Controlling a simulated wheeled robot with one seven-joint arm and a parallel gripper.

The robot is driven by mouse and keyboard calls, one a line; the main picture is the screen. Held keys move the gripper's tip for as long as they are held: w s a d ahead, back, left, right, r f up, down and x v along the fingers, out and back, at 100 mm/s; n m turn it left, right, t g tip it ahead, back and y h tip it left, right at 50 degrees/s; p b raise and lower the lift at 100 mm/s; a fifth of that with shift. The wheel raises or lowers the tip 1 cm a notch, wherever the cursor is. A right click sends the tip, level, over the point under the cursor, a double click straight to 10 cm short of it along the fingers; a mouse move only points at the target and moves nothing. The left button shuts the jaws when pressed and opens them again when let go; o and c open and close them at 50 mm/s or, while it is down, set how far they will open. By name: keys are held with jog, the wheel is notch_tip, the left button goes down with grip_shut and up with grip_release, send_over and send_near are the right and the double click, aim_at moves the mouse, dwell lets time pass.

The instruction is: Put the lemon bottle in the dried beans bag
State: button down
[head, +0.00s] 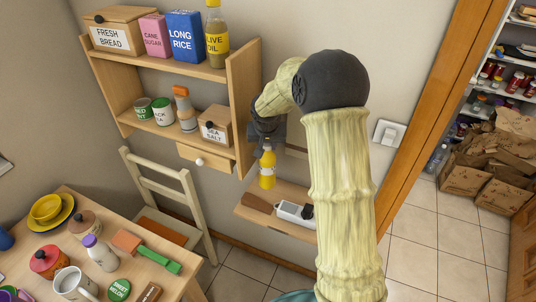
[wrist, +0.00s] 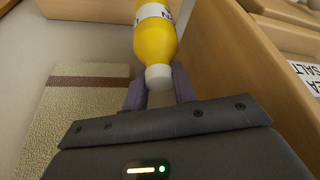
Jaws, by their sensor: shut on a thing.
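The wall shelf (head: 243,105) holds bread, sugar, rice, oil and salt containers. A low ledge (head: 250,214) below the bottle carries a white device (head: 294,212). A chair (head: 160,190) and cluttered table (head: 180,228) stand left. A wooden door frame (head: 440,90) borders the pantry; tiled floor (head: 425,235) is clear.

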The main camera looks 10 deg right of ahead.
jog(key=s+a+b, duration=0.6)
jog(key=s+a, duration=0.5)
jog(key=s, duration=0.4)
jog(key=shift+s+f, duration=0.15)
jog(key=shift+f, duration=0.05)
jog(key=shift+s+a, duration=0.1)
jog(key=shift+a, duration=0.05)
